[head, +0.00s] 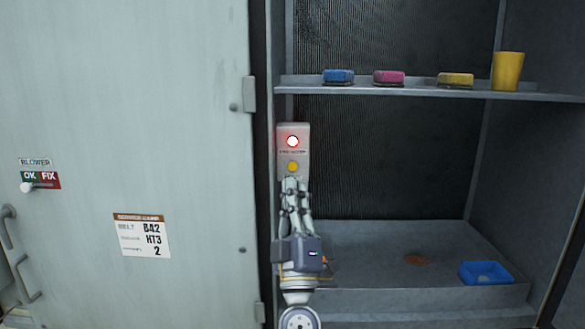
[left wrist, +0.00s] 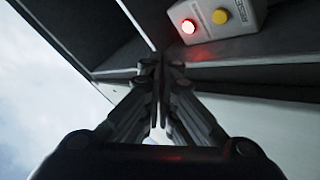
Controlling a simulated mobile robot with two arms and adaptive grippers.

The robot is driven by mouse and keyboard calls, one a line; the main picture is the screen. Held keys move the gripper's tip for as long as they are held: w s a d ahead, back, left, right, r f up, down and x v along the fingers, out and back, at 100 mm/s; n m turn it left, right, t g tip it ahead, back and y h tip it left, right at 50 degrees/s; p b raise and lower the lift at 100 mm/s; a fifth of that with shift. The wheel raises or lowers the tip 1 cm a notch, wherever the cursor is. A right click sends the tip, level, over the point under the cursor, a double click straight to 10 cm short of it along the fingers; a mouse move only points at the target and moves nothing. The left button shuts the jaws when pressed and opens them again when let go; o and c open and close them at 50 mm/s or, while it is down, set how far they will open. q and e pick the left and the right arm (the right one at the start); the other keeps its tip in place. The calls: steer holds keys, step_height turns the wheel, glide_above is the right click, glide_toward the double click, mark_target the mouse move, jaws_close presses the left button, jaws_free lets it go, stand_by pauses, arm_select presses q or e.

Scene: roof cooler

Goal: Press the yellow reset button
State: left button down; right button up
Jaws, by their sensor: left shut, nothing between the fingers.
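The yellow reset button (head: 292,167) sits on the lower part of a pale control box (head: 284,133) on the cabinet's inner left side. A lit red lamp (head: 292,141) is above it. In the left wrist view the yellow button (left wrist: 220,16) and glowing red lamp (left wrist: 188,26) show at the upper right. My left gripper (head: 293,179) is shut and empty, its fingertips just below the button in the head view. In the left wrist view the closed fingertips (left wrist: 160,64) appear apart from the button. My right gripper is not in view.
A shelf (head: 420,91) above right holds a blue, a pink and a yellow block and a yellow cup (head: 508,70). A blue tray (head: 486,273) lies on the cabinet floor near a brown stain. A large pale door (head: 130,90) with a toggle switch fills the left.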

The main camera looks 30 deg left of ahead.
mark_target(293, 166)
arm_select(q)
steer(key=shift+s+a+r+n+g+y, duration=0.15)
steer(key=shift+a+n+g+y, duration=1)
steer(key=shift+n, duration=0.25)
steer(key=shift+w+a+b, duration=0.6)
steer(key=shift+w+a, duration=0.15)
steer(key=shift+w, duration=0.5)
steer(key=shift+w+a+b, duration=0.65)
steer(key=shift+w+a, duration=0.05)
steer(key=shift+w, duration=0.55)
steer(key=shift+w+a+b, duration=0.6)
steer(key=shift+w+a, duration=0.15)
steer(key=shift+w, duration=0.5)
steer(key=shift+w, duration=0.1)
steer(key=shift+w+a, duration=0.2)
steer(key=shift+w, duration=0.1)
